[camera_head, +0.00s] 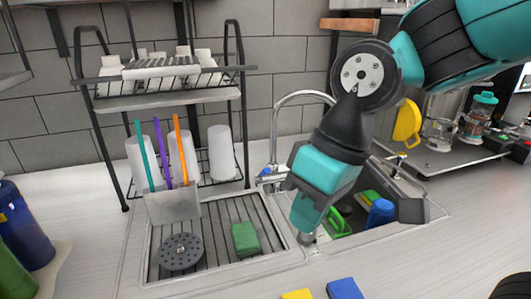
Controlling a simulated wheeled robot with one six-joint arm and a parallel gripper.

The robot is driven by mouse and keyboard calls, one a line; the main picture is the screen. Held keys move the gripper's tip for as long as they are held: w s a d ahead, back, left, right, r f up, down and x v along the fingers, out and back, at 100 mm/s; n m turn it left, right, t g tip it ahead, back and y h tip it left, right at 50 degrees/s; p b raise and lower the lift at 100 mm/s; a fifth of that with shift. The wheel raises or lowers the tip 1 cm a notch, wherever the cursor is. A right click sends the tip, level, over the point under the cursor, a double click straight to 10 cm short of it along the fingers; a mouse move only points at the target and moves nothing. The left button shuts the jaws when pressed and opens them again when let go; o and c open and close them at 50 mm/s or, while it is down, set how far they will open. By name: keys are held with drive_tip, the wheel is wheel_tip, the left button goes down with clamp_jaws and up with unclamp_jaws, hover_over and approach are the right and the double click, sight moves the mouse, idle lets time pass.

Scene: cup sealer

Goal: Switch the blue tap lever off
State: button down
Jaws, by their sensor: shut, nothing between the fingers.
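The chrome tap (275,128) stands behind the sink, its curved spout arching to the right and passing behind my arm. A small blue lever (265,172) shows low on the left of the tap's base. Whether it is on or off is too small to tell. My gripper (307,237) points down in front and to the right of the lever, over the divide between drainer and basin. It is shut and empty, apart from the lever. My arm hides part of the tap and basin.
The drainer (215,208) holds a green sponge (245,237), a grey perforated disc (181,252) and a cup of coloured straws (172,205). A black rack (243,130) stands close left of the tap. The basin holds a blue cup (381,212) and green items.

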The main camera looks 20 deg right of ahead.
drive_tip(key=w+d+m+h+p, duration=0.1)
drive_tip(key=w+d+m+p, duration=0.1)
drive_tip(key=w, duration=1.5)
drive_tip(key=w+d+m+h+p, duration=0.2)
drive_tip(key=w+d+m+p, duration=0.1)
drive_tip(key=w, duration=1.3)
drive_tip(key=shift+w+d+f+m+p, duration=0.25)
drive_tip(key=shift+w+m+p, duration=0.15)
drive_tip(key=shift+m, duration=0.3)
drive_tip(key=f+p, duration=0.1)
drive_tip(key=f, duration=0.2)
drive_tip(key=f+p, duration=0.1)
drive_tip(key=f, duration=0.2)
drive_tip(key=f+p, duration=0.2)
drive_tip(key=f, duration=0.2)
drive_tip(key=shift+s+a, duration=0.15)
drive_tip(key=shift+a, duration=0.25)
drive_tip(key=shift+f, duration=0.15)
